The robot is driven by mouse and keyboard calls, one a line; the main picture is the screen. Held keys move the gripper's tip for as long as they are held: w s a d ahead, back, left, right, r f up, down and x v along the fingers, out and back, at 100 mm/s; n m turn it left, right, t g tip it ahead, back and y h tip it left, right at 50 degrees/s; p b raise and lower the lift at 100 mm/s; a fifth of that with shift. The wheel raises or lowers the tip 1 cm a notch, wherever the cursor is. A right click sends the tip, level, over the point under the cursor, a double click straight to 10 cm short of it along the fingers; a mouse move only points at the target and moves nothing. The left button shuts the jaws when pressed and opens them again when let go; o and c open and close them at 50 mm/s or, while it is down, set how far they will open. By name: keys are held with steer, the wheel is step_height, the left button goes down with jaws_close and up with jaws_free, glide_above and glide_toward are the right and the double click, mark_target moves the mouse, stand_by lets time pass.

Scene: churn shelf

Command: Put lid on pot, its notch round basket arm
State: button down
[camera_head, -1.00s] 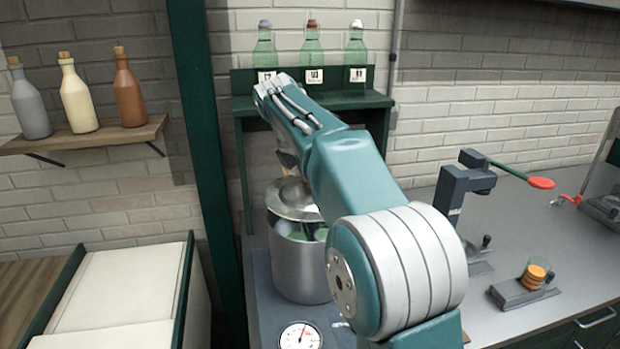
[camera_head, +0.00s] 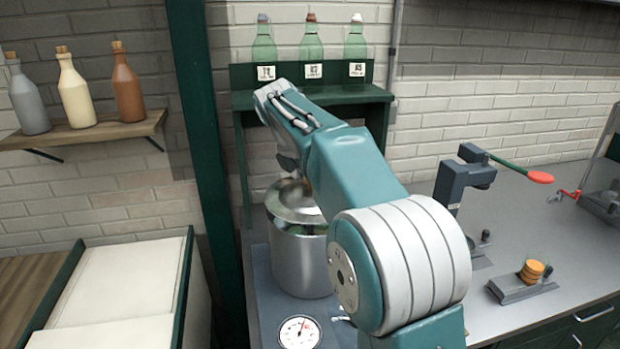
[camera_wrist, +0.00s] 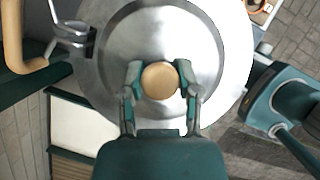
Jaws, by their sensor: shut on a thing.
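The steel lid (camera_head: 293,201) is at the mouth of the steel pot (camera_head: 300,262) in the head view, close to level. The lid fills much of the wrist view (camera_wrist: 190,30), with its round wooden knob (camera_wrist: 160,80) in the middle. My gripper (camera_wrist: 161,82) is shut on this knob, a finger on each side. A metal bracket-like part (camera_wrist: 72,35) at the lid's left edge in the wrist view may be the basket arm. I cannot tell whether the notch is around it. My arm hides part of the lid and pot in the head view.
The pot stands on a blue-grey base with a dial (camera_head: 300,332) in front. A green shelf (camera_head: 320,97) with several bottles is behind. A dark post (camera_head: 205,170) stands left. A press-like tool (camera_head: 462,180) and a small holder with orange discs (camera_head: 530,272) are on the right counter.

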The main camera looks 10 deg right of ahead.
steer(key=shift+f, duration=0.15)
steer(key=shift+f, duration=0.6)
steer(key=shift+f, duration=0.35)
stand_by(0.3)
steer(key=shift+f, duration=0.2)
steer(key=shift+c, duration=1.2)
jaws_free()
